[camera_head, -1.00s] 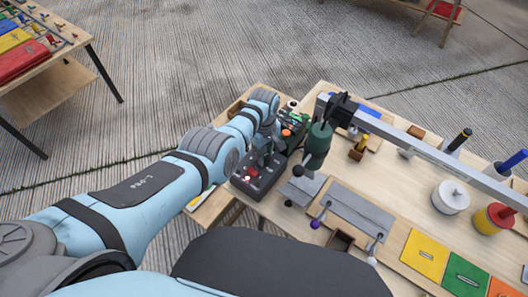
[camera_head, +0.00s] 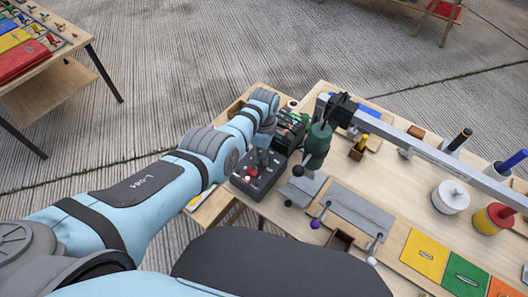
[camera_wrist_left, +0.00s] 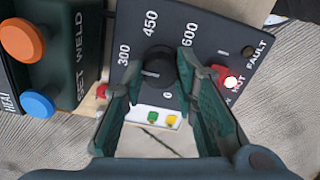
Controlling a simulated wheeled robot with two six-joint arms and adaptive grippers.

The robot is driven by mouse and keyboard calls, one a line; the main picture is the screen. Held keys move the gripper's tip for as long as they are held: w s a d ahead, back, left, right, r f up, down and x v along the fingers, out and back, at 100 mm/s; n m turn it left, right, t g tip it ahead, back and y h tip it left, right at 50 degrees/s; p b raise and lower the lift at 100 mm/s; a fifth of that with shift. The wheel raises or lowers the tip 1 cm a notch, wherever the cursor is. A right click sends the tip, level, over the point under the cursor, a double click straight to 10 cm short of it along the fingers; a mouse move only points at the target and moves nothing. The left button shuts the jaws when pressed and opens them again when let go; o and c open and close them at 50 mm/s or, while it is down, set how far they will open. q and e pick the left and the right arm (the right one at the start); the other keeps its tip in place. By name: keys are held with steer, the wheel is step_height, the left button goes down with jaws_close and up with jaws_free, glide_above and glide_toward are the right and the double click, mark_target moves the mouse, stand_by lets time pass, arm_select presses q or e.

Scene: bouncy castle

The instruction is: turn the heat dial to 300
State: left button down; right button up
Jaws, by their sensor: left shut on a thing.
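The heat dial (camera_wrist_left: 158,62) is a black knob on a dark panel marked 0, 300, 450 and 600. Its pale pointer mark points left, a little below the 300 label. My left gripper (camera_wrist_left: 160,68) is shut on the dial, with one green finger on each side of it. In the head view my left gripper (camera_head: 262,157) is over the dark control box (camera_head: 250,187), and its fingers and wrist hide the dial there. My right gripper is not in view.
A second box with orange (camera_wrist_left: 21,39) and blue (camera_wrist_left: 38,104) buttons stands beside the panel. A grey beam (camera_head: 425,148) and a green tool (camera_head: 318,143) stand to the right, above the wooden table (camera_head: 398,218).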

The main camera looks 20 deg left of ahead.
arm_select(q)
steer(key=c, duration=1.3)
jaws_free()
steer(key=shift+a, duration=0.1)
step_height(320, 180, up, 12)
steer(key=shift+r, duration=0.1)
